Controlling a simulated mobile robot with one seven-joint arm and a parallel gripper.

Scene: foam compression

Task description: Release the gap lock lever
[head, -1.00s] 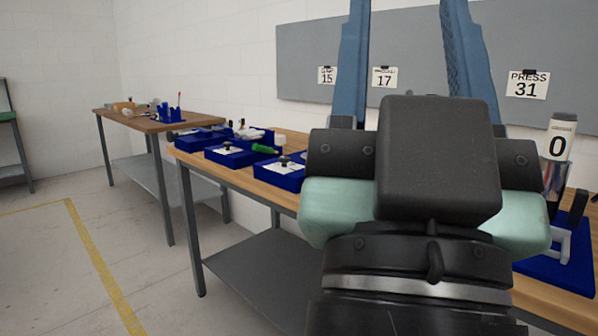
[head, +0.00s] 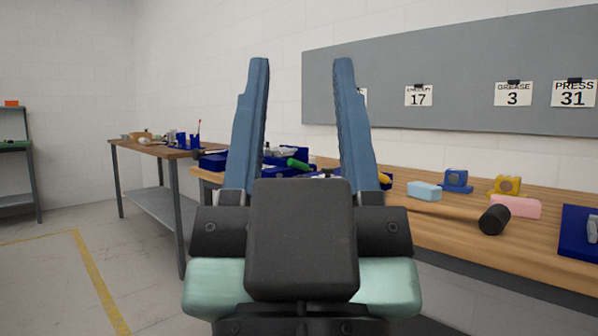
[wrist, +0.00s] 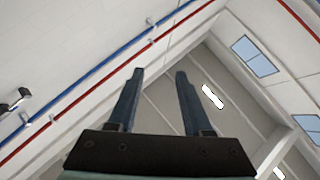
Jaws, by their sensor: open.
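My gripper (head: 302,65) is raised in front of the head camera with its two blue fingers pointing up. It is open and nothing shows between the fingers. In the wrist view, my gripper (wrist: 160,72) points at the ceiling, fingers apart and empty. A blue base (head: 577,234) with a grey lever-like part (head: 593,228) is cut off at the right edge of the head view. I cannot tell from this part whether it is the gap lock lever. The gripper is well to the left of it and not touching it.
The wooden bench (head: 450,232) holds a light blue block (head: 424,191), a pink block (head: 515,206), a black cylinder (head: 494,219), and blue (head: 456,180) and yellow (head: 507,185) fixtures. A second bench (head: 150,149) stands at the left. A grey board (head: 450,75) with cards hangs behind. Floor at left is clear.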

